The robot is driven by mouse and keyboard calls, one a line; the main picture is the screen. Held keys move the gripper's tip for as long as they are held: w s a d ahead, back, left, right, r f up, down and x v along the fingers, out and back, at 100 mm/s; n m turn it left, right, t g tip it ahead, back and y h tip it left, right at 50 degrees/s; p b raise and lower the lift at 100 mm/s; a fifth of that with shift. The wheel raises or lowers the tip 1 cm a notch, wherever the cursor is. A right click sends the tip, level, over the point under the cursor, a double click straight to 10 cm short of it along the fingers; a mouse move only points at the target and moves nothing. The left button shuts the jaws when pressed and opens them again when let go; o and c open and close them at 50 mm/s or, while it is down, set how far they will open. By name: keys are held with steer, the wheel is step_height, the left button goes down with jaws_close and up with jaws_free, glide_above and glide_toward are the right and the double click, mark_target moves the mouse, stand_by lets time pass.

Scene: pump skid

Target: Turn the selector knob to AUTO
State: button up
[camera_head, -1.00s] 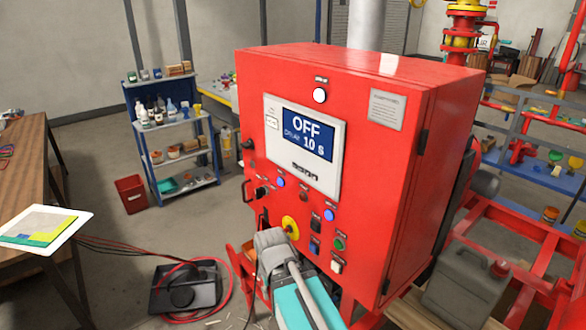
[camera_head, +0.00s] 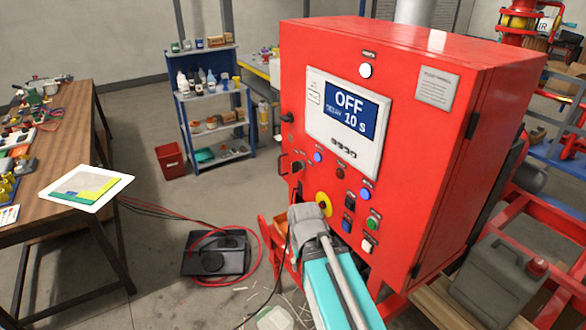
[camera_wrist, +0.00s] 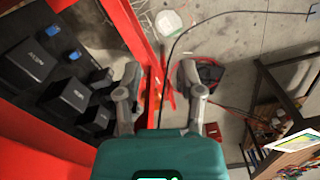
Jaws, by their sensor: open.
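The red control cabinet (camera_head: 420,150) stands on the right in the head view, its screen (camera_head: 348,110) reading OFF and DELAY 10 s. A small black knob-like control (camera_head: 297,167) sits at the left of its lower panel. I cannot tell for sure whether it is the selector knob, and no AUTO label is readable. A yellow disc (camera_head: 323,198) is lower on the panel, just above my grey wrist. My gripper (camera_wrist: 158,95) is open and empty in the wrist view, pointing towards the floor area. Its fingertips are hidden in the head view by my arm.
Several buttons, among them a green one (camera_head: 373,223), sit right of the yellow disc. A wooden table (camera_head: 100,150) stands at left. A black case with red cables (camera_head: 215,255) lies on the floor. In the wrist view, black boxes (camera_wrist: 68,97) line the left side.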

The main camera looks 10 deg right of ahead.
steer(key=n+t+h, duration=0.6)
steer(key=n+h, duration=1.1)
steer(key=n, duration=0.5)
glide_toward(292, 165)
steer(key=v, duration=0.3)
steer(key=shift+w+a+f, duration=0.1)
steer(key=shift+a, duration=0.15)
steer(key=shift+x, duration=6.9)
